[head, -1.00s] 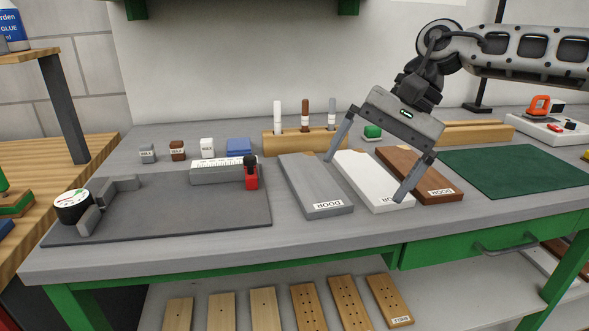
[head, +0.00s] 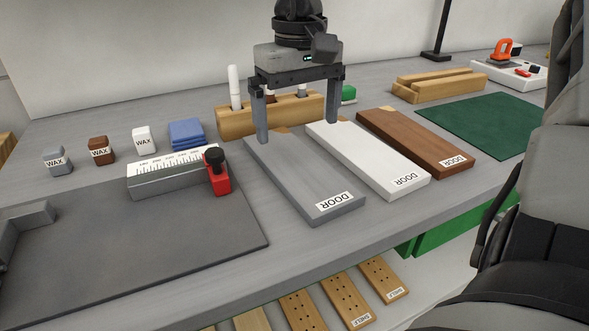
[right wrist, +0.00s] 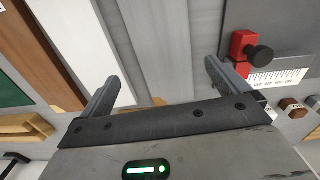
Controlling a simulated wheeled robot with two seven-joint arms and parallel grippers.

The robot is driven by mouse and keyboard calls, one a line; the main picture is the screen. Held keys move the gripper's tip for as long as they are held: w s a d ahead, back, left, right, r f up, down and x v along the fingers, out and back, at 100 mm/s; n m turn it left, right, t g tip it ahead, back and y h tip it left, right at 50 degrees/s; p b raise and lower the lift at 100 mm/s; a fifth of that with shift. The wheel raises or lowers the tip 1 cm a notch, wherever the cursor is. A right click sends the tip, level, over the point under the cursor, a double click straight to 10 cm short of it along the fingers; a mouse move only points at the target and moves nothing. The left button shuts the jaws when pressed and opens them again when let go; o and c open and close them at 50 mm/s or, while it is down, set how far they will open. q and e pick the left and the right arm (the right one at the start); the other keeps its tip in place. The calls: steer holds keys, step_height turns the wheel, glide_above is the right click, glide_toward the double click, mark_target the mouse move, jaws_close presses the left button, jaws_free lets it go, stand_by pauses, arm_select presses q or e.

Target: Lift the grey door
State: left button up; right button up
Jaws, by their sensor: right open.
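The grey door (head: 300,180) is a flat grey board lying on the bench, with a white DOOR label at its near end. My right gripper (head: 298,132) is open and empty, pointing down over the far end of the grey door. In the head view its left finger is by the door's left edge and its right finger overlaps the white door. In the right wrist view (right wrist: 162,78) the grey door (right wrist: 158,40) runs between the open fingers. I cannot tell the exact height. My left gripper is not in view.
A white door (head: 365,158) lies close on the right, then a brown door (head: 420,143). A wooden pen holder (head: 226,122) stands behind the gripper. A ruler block (head: 165,182) with a red clamp (head: 217,180) is to the left. A green mat (head: 478,122) lies right.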

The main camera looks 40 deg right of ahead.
mark_target(296, 163)
steer(key=shift+a+f+b, duration=0.2)
steer(key=shift+f, duration=1.55)
steer(key=shift+a+f+b, duration=0.15)
steer(key=shift+f, duration=1.55)
steer(key=c, duration=1.1)
